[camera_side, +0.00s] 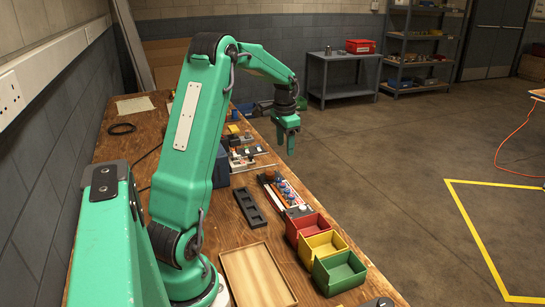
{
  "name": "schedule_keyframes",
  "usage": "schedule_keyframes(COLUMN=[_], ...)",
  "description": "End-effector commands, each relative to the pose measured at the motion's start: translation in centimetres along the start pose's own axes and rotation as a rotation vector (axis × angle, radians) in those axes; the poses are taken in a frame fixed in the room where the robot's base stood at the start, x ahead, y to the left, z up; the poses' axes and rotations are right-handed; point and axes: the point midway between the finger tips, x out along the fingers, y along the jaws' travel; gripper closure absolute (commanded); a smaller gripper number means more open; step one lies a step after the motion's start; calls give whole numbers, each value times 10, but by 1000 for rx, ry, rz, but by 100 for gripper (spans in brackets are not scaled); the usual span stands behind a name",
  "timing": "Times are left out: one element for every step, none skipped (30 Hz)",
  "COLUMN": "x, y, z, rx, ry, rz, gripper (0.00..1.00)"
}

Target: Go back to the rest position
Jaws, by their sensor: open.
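My gripper (286,142) hangs at the end of my green arm, fingers pointing down. It is open, with nothing seen between the fingers. It is raised above the bench's right edge, apart from the things below it. My upper arm rises from the base at the near end of the bench and bends forward at the elbow.
The wooden bench (135,148) carries red (304,226), yellow (322,245) and green bins (339,271) at its near right. A wooden tray (258,277), a dark slotted holder (249,208) and a strip of coloured parts (286,192) lie nearby. A wall stands close on the left.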

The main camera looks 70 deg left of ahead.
Motion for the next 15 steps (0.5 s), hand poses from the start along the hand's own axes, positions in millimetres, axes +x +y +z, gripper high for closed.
schedule_keyframes(x=[-11,-17,-23,-28,-33,-40,-44,-48,-54,-58,-62,-68,-72,-75,-80], y=[14,22,32,39,46,56,64,71,80,88,95,104,111,118,127], z=[-3,-3,-4,-4,-4,-4,-3,-3,-2,-1,0,2,3,5,8], rx=[6,7,7,8,9,10,10,11,12,12,13,14,14,15,15], ry=[14,21,30,36,43,52,58,65,75,83,89,100,108,115,125], rz=[-9,-12,-17,-19,-23,-26,-28,-31,-34,-36,-38,-40,-42,-43,-45], gripper=[48,48,48,48,48,48,48,48,48,48,48,48,48,48,48])
